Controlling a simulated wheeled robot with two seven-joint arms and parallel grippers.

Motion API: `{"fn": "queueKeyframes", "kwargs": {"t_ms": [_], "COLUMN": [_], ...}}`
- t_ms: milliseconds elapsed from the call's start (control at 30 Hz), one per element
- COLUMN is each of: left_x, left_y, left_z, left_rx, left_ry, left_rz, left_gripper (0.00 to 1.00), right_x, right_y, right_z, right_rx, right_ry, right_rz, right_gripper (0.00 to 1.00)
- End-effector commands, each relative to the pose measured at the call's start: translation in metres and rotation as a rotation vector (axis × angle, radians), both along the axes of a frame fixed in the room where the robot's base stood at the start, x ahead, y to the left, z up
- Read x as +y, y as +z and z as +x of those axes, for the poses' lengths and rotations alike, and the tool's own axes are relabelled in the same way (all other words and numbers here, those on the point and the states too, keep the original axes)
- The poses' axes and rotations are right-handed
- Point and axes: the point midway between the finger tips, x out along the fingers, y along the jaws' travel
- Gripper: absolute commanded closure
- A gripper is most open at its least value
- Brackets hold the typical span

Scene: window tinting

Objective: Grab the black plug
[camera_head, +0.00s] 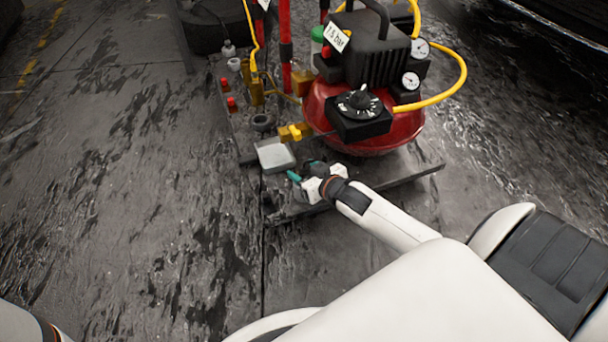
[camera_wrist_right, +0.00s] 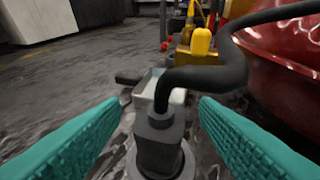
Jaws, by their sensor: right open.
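The black plug (camera_wrist_right: 160,140) stands upright in the middle of the right wrist view. A thick black cable (camera_wrist_right: 215,75) bends out of its top to the right. The plug sits on a round grey base (camera_wrist_right: 183,165). My right gripper (camera_wrist_right: 158,110) is open, with one teal finger on each side of the plug and a visible gap to it. In the head view, my right gripper (camera_head: 301,181) is low at the front of the cart, and its wrist partly hides the plug area. Only a bit of my left arm shows at the lower left; its gripper is out of view.
A red compressor tank (camera_head: 400,128) with a black motor (camera_head: 372,52) and gauges stands just behind my right gripper. A black dial box (camera_head: 360,114), a light grey tray (camera_head: 275,155) and yellow fittings (camera_head: 294,132) are close by. The floor (camera_head: 120,190) to the left is clear.

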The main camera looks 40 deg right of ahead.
Motion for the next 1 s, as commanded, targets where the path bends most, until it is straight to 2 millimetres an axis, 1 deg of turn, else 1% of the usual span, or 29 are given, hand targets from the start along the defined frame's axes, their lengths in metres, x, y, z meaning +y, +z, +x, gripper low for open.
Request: {"fn": "queueKeyframes", "kwargs": {"t_ms": [33,67,333,367,400,633,667,867,1000], "left_x": [-0.0001,-0.0001,-0.0001,-0.0002,-0.0002,-0.0003,-0.0003,-0.0002,-0.0002], "left_y": [-0.0059,-0.0065,-0.0053,-0.0053,-0.0054,-0.0054,-0.0054,-0.005,0.0], "left_z": [0.0001,0.0001,0.0,0.0,-0.0001,-0.0001,-0.0001,-0.0001,0.0], "left_rx": [0.0,0.0,0.0,0.0,-0.001,-0.001,-0.001,-0.001,0.0], "left_ry": [0.0,0.0,0.0,0.0,0.0,0.0,0.0,0.0,0.0], "left_rz": [0.0,0.0,0.0,0.001,0.001,0.001,0.001,0.001,0.001], "left_gripper": [1.0,1.0,1.0,1.0,1.0,1.0,1.0,1.0,1.0], "right_x": [-0.0004,-0.0004,0.0,0.0001,0.0001,0.0002,0.0002,0.0003,0.0002], "right_y": [-0.0035,-0.0035,-0.0022,-0.0022,-0.0022,-0.0023,-0.0019,-0.0015,0.0043], "right_z": [0.0042,0.0054,0.0067,0.0066,0.0066,0.0065,0.0066,0.0066,0.0066], "right_rx": [-0.002,-0.001,0.001,0.001,0.001,0.001,0.0,0.0,0.0], "right_ry": [0.0,0.0,0.0,0.0,0.0,0.0,0.0,0.0,0.0], "right_rz": [-0.001,0.0,0.001,0.001,0.001,0.0,0.0,0.001,0.001], "right_gripper": [0.45,0.45,0.45,0.48,0.55,0.92,0.94,0.94,0.94]}}
